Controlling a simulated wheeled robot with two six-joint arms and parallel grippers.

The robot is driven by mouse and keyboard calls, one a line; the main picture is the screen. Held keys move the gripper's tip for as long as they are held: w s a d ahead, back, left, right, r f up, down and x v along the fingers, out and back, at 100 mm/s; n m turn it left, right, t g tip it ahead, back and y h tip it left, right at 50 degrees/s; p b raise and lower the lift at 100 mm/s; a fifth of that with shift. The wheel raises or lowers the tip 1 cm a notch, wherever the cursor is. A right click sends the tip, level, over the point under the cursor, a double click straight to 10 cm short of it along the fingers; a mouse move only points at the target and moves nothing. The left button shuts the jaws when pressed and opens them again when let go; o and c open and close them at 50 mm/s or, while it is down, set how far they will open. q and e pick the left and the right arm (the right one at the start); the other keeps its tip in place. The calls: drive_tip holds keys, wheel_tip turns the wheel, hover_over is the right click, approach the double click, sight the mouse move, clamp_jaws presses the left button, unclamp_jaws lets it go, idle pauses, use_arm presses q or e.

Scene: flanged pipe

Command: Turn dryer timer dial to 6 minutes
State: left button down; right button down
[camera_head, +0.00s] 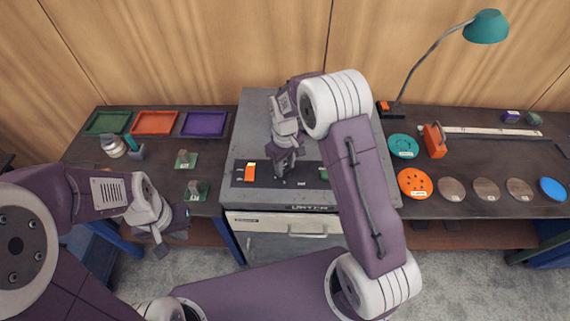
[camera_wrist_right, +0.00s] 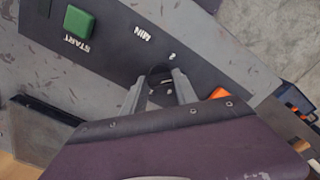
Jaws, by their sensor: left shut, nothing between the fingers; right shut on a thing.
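The dryer (camera_head: 250,120) stands in the middle of the head view with a dark control panel on its top. The timer dial (camera_wrist_right: 160,74) is a dark round knob, seen between the fingers of my right gripper (camera_wrist_right: 158,88) in the right wrist view. My right gripper (camera_head: 284,172) is shut on the dial and hides most of it in the head view. "MIN" and a small number are printed beside the dial; its pointer setting cannot be read. My left gripper (camera_head: 160,250) is shut and empty, left of the dryer and in front of the left bench.
A green START button (camera_wrist_right: 79,22) and an orange part (camera_head: 250,172) sit on the panel. Trays (camera_head: 154,123) and small parts lie on the left bench. A lamp (camera_head: 485,27), coloured discs (camera_head: 414,183) and an orange block (camera_head: 435,141) are on the right bench.

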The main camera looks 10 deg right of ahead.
drive_tip(key=m, duration=0.3)
drive_tip(key=shift+m, duration=0.4)
drive_tip(key=m, duration=0.3)
drive_tip(key=shift+m+p, duration=0.3)
drive_tip(key=shift+p, duration=0.1)
drive_tip(key=m, duration=0.3)
drive_tip(key=shift+m, duration=0.3)
drive_tip(key=shift+m+p, duration=0.3)
drive_tip(key=shift+m, duration=1.5)
drive_tip(key=c, duration=1)
unclamp_jaws()
drive_tip(key=shift+o, duration=0.2)
